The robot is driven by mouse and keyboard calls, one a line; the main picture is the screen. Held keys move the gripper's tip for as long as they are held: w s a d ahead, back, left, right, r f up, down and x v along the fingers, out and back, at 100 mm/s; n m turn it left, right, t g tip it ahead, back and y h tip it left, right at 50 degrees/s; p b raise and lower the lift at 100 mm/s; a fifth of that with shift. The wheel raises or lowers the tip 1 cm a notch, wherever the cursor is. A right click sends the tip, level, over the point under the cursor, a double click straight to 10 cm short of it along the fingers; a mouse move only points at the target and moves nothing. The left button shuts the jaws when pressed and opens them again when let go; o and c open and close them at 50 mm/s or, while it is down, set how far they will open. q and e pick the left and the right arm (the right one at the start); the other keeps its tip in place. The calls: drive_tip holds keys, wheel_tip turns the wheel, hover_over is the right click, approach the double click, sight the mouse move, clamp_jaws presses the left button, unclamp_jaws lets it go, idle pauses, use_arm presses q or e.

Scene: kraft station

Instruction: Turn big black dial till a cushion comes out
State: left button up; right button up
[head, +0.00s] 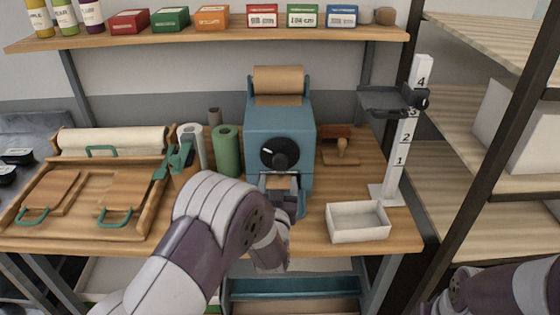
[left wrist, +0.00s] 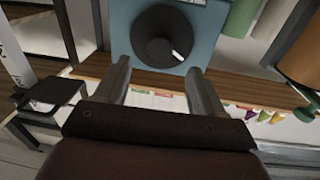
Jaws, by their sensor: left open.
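The big black dial (head: 279,153) sits on the front of a blue machine (head: 262,122) with a brown paper roll (head: 278,80) on top. My left gripper (head: 284,198) is low at the machine's front, below the dial, partly hidden by my arm. In the left wrist view, the open fingers (left wrist: 158,68) are empty, with the dial (left wrist: 160,38) beyond their tips; contact cannot be told. Something brown shows in the opening below the dial; I cannot tell whether it is a cushion. My right gripper is out of view.
A white open box (head: 358,234) stands right of the machine, near a numbered post (head: 401,150). Green (head: 227,150) and white rolls stand left of it, beside a wooden tray (head: 150,222). A shelf with boxes (head: 262,15) runs above. Dark racks stand at the right.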

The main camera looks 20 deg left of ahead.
sight(280, 165)
use_arm(q)
drive_tip(key=w, duration=0.2)
drive_tip(key=w+a+p, duration=0.1)
drive_tip(key=w, duration=0.5)
drive_tip(key=shift+a, duration=0.4)
drive_tip(key=shift+c, duration=0.3)
drive_tip(key=c, duration=1)
